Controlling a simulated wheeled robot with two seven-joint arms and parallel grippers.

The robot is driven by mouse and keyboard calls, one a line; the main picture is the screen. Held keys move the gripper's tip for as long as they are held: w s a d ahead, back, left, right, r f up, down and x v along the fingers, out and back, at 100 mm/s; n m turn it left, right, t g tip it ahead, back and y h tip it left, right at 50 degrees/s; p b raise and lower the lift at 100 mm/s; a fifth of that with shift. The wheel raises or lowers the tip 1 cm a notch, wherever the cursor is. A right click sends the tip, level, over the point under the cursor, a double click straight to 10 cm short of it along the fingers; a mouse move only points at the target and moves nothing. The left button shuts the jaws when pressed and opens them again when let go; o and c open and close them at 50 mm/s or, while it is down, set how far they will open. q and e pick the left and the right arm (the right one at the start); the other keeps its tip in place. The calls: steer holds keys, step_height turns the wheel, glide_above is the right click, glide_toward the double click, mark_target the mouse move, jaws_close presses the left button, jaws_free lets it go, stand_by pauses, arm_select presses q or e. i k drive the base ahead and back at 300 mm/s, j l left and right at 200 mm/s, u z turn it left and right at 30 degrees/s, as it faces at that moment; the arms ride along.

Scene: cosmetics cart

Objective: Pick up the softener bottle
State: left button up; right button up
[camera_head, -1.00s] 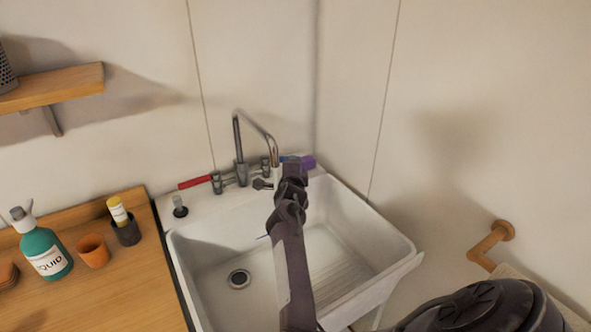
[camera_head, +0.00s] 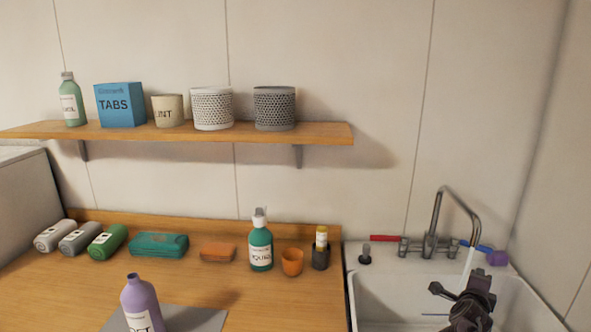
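A purple bottle (camera_head: 140,305) with a white label, its text only partly readable, stands upright at the lower left of the head view. I take it to be the softener bottle; its base is cut off by the frame's bottom edge. A dark gripper (camera_head: 472,297), which looks like my right, is over the sink in front of the tap, far to the right of the bottle. Its fingers are too dark and foreshortened to tell open from shut. My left gripper is not in view.
A grey mat (camera_head: 205,318) lies by the purple bottle. A teal liquid bottle (camera_head: 261,247), orange cup (camera_head: 292,262) and folded teal cloth (camera_head: 158,245) line the counter's back. A wooden shelf (camera_head: 215,133) hangs above. The sink (camera_head: 388,295) is at right.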

mark_target(139, 299)
steer(key=k+j, duration=0.8)
steer(key=j, duration=0.2)
steer(key=k+j, duration=0.35)
steer(key=j, duration=0.2)
